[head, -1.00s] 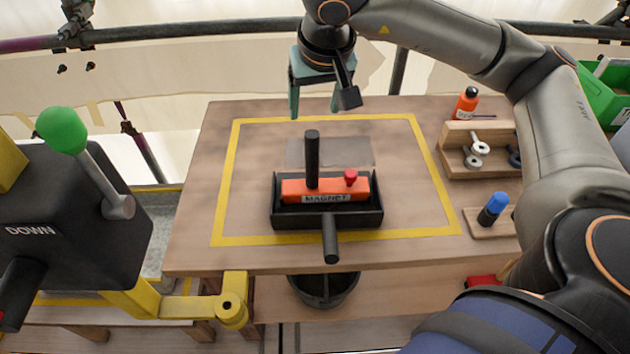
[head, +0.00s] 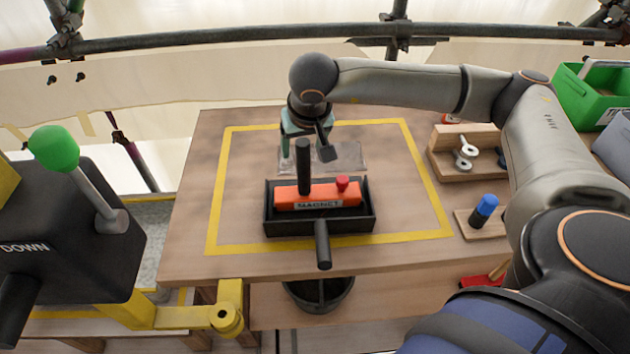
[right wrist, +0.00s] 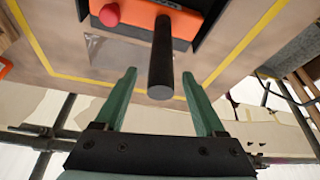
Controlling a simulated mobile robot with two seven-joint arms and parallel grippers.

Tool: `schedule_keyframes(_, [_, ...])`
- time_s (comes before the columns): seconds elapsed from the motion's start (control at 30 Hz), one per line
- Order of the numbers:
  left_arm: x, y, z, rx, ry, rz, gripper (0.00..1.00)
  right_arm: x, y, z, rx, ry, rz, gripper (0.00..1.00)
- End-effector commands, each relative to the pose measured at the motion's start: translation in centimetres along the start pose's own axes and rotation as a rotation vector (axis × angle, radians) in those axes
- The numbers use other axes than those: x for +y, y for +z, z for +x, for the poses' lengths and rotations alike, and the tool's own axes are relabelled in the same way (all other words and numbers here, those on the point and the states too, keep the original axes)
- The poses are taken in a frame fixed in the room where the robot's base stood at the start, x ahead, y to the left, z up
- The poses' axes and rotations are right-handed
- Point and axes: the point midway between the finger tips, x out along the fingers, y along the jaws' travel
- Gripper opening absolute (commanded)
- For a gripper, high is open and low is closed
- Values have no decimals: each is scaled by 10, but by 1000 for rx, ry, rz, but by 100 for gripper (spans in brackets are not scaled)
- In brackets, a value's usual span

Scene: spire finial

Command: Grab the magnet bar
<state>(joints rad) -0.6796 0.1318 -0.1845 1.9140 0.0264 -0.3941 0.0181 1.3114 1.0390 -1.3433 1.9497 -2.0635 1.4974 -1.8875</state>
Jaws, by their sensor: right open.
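The magnet bar (head: 318,199) is an orange block labelled MAGNET with a black upright handle (head: 303,167) and a red knob (head: 342,184). It sits in a black tray (head: 320,228) with a handle at the front. My right gripper (head: 306,155) is just behind the upright handle, partly hidden by it. In the right wrist view my green fingers (right wrist: 165,95) are apart and empty. There the handle (right wrist: 161,60) points toward the gap between the fingertips, and the orange block (right wrist: 180,22) lies beyond. My left gripper is not in view.
A yellow tape square (head: 222,190) surrounds the tray on the wooden table. A wooden rack with metal rings (head: 465,150) and a blue-capped item (head: 484,208) stand at right. A black lever box (head: 60,225) with a green knob (head: 54,149) stands at left. A bucket (head: 318,295) is below the front edge.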

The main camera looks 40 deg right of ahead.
Motion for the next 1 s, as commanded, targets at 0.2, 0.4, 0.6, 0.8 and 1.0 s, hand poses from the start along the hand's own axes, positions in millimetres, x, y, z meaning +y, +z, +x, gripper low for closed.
schedule_keyframes(0.2, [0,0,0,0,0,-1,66,0,0,0,0,-1,0,60])
schedule_keyframes(0.4, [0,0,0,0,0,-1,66,0,0,-1,0,-1,0,38])
schedule_keyframes(0.6, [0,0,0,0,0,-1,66,0,0,-1,0,-1,0,16])
schedule_keyframes(0.8, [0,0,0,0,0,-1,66,0,0,-1,0,-1,0,0])
schedule_keyframes(1.0, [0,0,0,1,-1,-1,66,0,0,-1,0,-1,0,0])
